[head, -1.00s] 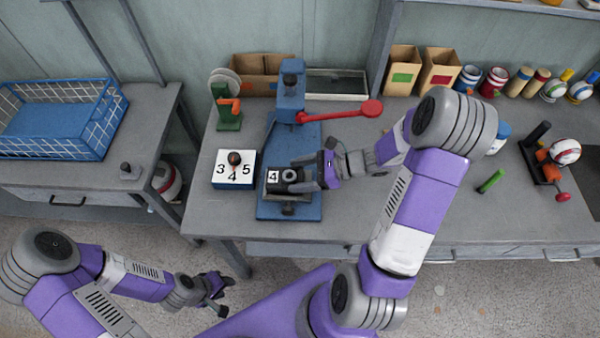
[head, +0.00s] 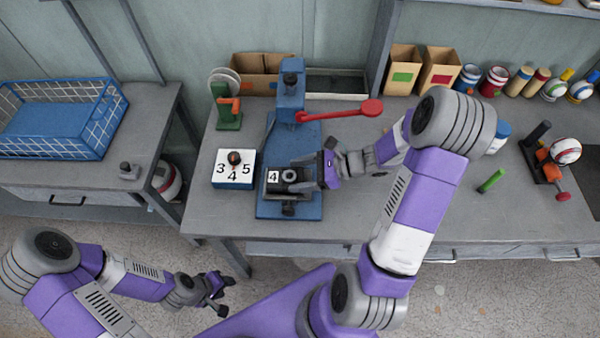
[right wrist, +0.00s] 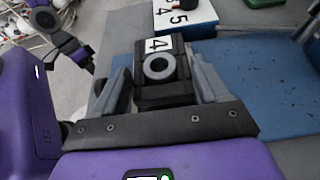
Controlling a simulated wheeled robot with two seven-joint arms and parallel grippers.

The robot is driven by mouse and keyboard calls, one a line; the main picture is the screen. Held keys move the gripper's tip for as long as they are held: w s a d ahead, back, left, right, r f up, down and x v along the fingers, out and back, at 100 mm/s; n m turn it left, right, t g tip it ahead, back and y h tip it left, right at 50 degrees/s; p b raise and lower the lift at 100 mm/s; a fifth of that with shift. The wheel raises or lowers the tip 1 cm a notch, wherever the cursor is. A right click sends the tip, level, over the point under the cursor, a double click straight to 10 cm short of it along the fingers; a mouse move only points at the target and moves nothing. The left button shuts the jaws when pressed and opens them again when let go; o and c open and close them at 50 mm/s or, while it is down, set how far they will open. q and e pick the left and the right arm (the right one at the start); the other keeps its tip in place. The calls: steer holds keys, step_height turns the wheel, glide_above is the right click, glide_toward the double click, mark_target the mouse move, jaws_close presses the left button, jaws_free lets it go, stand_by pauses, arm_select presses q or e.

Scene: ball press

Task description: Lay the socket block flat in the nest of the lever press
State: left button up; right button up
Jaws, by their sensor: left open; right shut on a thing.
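The socket block (head: 273,188), dark with a grey ring on top and a white 4 tag, is over the front part of the blue lever press (head: 312,133). It also shows in the right wrist view (right wrist: 163,95), between my two fingers. My right gripper (head: 296,180) comes in from the right and is shut on the block. The block looks about level, low over the press base. The nest is hidden under it, and I cannot tell whether the block touches it. My left gripper (head: 218,290) is open and empty, off the table's front edge.
The red-knobbed lever (head: 345,112) reaches right, behind my right gripper. A green marker (head: 491,181) lies to the right. A blue basket (head: 100,140) sits on the left table.

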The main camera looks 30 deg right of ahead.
steer(key=shift+f+b, duration=0.45)
steer(key=shift+f, duration=0.15)
steer(key=o, duration=1.2)
steer(key=p+v, duration=0.2)
steer(key=v, duration=0.5)
steer(key=shift+d+r, duration=0.15)
steer(key=shift+d, duration=0.15)
